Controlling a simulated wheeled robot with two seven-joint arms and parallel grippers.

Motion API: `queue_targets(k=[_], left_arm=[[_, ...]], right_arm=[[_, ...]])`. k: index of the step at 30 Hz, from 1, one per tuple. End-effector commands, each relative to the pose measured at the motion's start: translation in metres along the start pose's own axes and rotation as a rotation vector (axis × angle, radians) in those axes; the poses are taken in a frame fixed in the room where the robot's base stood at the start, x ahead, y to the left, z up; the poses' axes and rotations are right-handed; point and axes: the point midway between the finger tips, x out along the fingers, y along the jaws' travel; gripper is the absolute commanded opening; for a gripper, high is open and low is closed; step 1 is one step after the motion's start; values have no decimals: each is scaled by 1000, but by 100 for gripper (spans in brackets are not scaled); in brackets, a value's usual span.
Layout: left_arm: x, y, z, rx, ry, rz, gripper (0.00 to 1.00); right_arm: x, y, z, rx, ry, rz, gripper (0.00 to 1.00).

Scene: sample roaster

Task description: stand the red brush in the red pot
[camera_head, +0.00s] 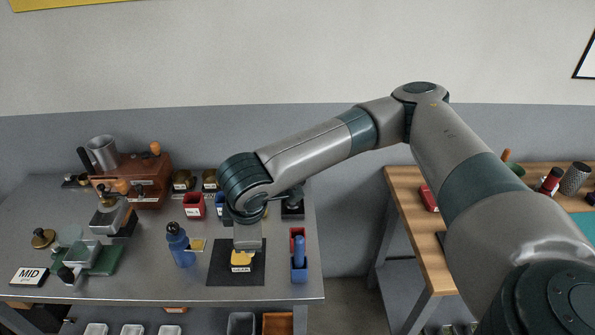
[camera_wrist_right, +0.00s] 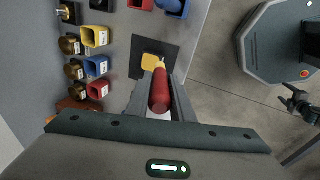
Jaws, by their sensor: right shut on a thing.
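My right gripper (camera_wrist_right: 160,88) is shut on the red brush (camera_wrist_right: 159,95), whose pale tip points up in the wrist view. In the head view this gripper (camera_head: 247,246) hangs over the black mat, and the brush cannot be made out. A small red pot (camera_head: 297,233) stands right of the mat, behind a blue pot (camera_head: 299,276) with a blue brush upright in it. The red pot also shows at the top edge of the wrist view (camera_wrist_right: 140,4). The gripper is apart from it, to its left in the head view. My left gripper is not in view.
A yellow labelled block (camera_head: 241,260) lies on the black mat (camera_head: 221,270). A blue bottle (camera_head: 180,246) stands left of it. Labelled red (camera_head: 193,204), blue and yellow bins stand behind; the yellow one shows in the wrist view (camera_wrist_right: 93,38). A wooden table (camera_head: 410,225) is at right.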

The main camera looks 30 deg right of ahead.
Motion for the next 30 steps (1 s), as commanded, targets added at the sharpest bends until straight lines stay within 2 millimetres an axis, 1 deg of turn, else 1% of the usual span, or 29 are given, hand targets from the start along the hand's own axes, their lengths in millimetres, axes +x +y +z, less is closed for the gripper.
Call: queue_targets(k=[1, 8, 17, 23, 30], left_arm=[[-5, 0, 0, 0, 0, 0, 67], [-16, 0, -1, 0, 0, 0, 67], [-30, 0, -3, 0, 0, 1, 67], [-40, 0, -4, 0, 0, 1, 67], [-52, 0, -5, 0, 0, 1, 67]], right_arm=[[-2, 7, 3, -41, 11, -18, 0], [-3, 31, 10, -282, 68, -94, 0], [-5, 68, 31, -599, 119, -186, 0], [-6, 95, 55, -824, 139, -244, 0], [-9, 126, 89, -1089, 150, -298, 0]])
